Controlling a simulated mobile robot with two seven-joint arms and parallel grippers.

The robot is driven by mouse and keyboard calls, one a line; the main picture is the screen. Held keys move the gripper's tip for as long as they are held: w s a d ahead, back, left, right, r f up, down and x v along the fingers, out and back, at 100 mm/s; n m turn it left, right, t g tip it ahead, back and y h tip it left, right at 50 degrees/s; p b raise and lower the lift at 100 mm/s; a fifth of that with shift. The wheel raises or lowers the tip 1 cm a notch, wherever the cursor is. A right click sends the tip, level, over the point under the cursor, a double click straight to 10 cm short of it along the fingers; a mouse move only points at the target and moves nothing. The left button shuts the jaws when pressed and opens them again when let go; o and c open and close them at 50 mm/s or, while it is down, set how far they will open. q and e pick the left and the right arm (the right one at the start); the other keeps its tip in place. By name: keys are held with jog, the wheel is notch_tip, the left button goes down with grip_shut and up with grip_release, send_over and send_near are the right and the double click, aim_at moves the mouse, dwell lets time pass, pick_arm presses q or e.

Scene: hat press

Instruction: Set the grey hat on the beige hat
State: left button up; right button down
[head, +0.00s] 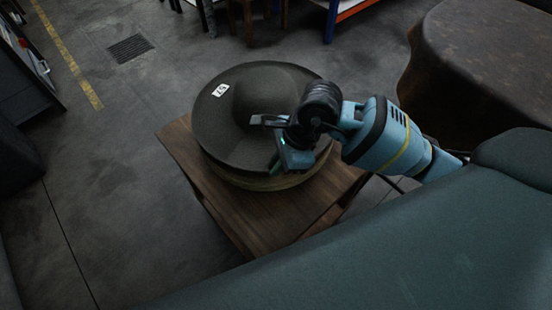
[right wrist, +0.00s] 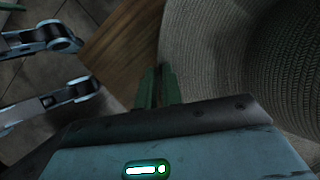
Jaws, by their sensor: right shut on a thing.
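The grey hat (head: 219,125) has a broad brim, a round crown and a small white label. In the head view it lies over the beige hat (head: 258,184), whose pale brim edge shows below the front. The grey hat covers the rest, so I cannot tell whether it rests fully on it. My right gripper (head: 275,142) is at the front right of the grey hat and shut on its brim. In the right wrist view the fingers (right wrist: 158,88) are at the edge of a woven brim (right wrist: 205,50). My left gripper is not in view.
The hats are on a low wooden stand (head: 235,222) with bare wood at its front. A brown covered round thing (head: 480,60) stands at the right. The grey floor (head: 95,190) is clear to the left.

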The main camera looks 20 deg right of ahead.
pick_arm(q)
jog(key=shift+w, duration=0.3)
pick_arm(e)
jog(key=shift+f, duration=0.15)
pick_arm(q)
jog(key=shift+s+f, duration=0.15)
pick_arm(e)
jog(key=shift+f, duration=0.15)
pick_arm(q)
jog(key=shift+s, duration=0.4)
pick_arm(e)
jog(key=c, duration=1.5)
grip_release()
jog(key=v, duration=0.7)
jog(key=shift+d+r, duration=0.25)
jog(key=shift+r, duration=0.1)
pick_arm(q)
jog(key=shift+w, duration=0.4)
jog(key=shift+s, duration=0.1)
